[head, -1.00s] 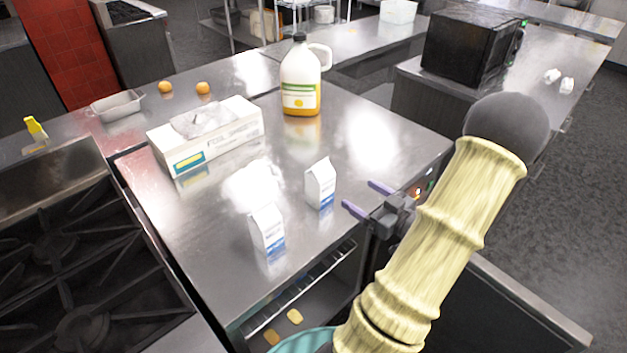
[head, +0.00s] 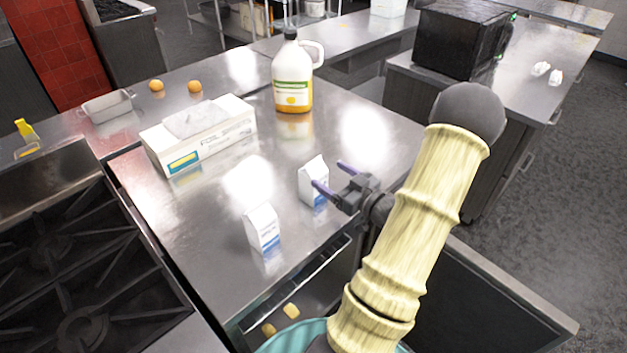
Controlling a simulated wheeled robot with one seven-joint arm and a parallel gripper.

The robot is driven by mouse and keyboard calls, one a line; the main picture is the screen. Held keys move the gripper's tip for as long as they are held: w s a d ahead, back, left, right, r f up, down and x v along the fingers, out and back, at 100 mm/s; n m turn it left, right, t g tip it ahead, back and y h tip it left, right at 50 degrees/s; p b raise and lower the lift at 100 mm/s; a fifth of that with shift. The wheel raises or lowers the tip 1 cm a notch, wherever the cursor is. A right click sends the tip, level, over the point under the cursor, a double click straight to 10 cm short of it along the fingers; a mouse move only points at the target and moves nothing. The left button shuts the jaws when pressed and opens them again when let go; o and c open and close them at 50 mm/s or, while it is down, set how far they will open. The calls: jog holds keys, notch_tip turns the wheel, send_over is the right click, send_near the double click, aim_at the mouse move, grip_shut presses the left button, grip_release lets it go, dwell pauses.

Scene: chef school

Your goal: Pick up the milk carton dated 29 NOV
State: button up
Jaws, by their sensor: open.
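Two white milk cartons with blue bases stand upright on the steel counter (head: 215,205). The back carton (head: 309,172) is in the middle of the head view, and the front carton (head: 262,228) stands nearer and to the left. Their printed dates are too small to read, so I cannot tell which is dated 29 NOV. My gripper (head: 331,174) is open, with purple fingertips pointing left at the back carton. One finger overlaps the carton's lower right in the picture; I cannot tell whether it touches.
A foil box (head: 200,137) and a large jug (head: 293,80) stand behind the cartons. A stove (head: 75,270) is at the left. A black microwave (head: 460,40) stands at the back right. An open compartment with yellow pieces (head: 291,311) lies below the counter's front edge.

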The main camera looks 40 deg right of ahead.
aim_at(315, 165)
jog(key=shift+w+a+p, duration=0.15)
jog(key=shift+w+p, duration=0.15)
jog(key=shift+w, duration=1.5)
jog(key=w, duration=0.1)
jog(key=w+p, duration=0.1)
jog(key=w, duration=0.1)
jog(key=w+p, duration=0.1)
jog(key=w, duration=0.1)
jog(key=shift+w+a, duration=0.1)
jog(key=shift+a, duration=0.25)
jog(key=shift+c, duration=0.2)
jog(key=shift+a, duration=0.1)
grip_shut()
